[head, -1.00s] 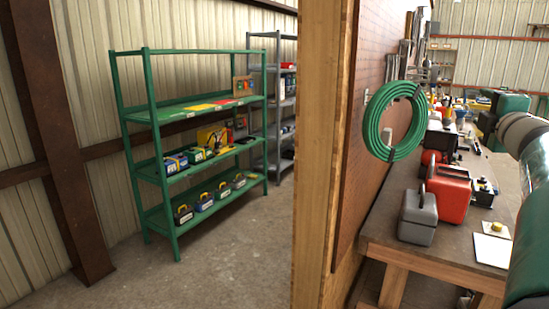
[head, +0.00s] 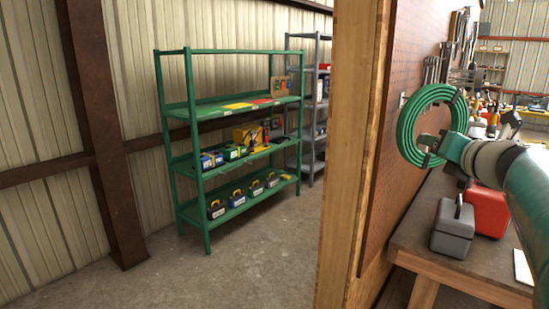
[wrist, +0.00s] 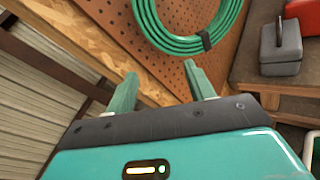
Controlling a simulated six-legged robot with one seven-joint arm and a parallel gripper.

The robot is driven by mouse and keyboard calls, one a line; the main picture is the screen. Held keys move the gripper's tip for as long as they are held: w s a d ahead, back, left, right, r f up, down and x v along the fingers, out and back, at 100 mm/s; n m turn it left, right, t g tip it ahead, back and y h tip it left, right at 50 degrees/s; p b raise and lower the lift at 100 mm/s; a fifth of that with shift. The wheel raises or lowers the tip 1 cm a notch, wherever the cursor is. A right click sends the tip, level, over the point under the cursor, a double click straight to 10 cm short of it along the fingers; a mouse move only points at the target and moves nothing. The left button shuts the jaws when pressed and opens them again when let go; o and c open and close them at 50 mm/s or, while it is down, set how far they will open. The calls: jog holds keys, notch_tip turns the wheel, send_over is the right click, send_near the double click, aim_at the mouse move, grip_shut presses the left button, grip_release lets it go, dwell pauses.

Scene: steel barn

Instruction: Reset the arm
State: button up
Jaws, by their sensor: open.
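My arm comes in from the right edge of the head view, and my gripper (head: 430,147) shows in front of the coiled green hose on the pegboard. In the wrist view my gripper (wrist: 162,92) has two green fingers spread apart with nothing between them. The fingers point toward the pegboard and its wooden edge, below the hose coil. Whether the fingertips touch the board cannot be told.
The green hose coil (head: 408,125) hangs on the pegboard (head: 385,205), whose wooden end post (head: 345,170) stands close. A workbench (head: 420,248) holds a grey toolbox (head: 453,232) and a red toolbox (head: 487,210). A green shelf (head: 190,120) stands left; the floor before it is clear.

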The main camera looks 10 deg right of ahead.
jog(key=s+a+f+n+g+y, duration=0.25)
jog(key=a+f+n, duration=0.45)
jog(key=a+n, duration=0.4)
jog(key=s+a+f+n+g+y, duration=0.25)
jog(key=a+f+n, duration=0.35)
jog(key=a+n, duration=0.4)
jog(key=s+a+f+n+g+h, duration=0.1)
jog(key=s+a+f+n+g, duration=0.1)
jog(key=s+f+n, duration=0.4)
jog(key=s+a+f+n+g+h, duration=0.2)
jog(key=s+f+n, duration=0.5)
jog(key=n, duration=0.8)
jog(key=shift+s+a+f+g, duration=0.2)
jog(key=shift+s+a+g, duration=0.5)
jog(key=shift+a, duration=0.4)
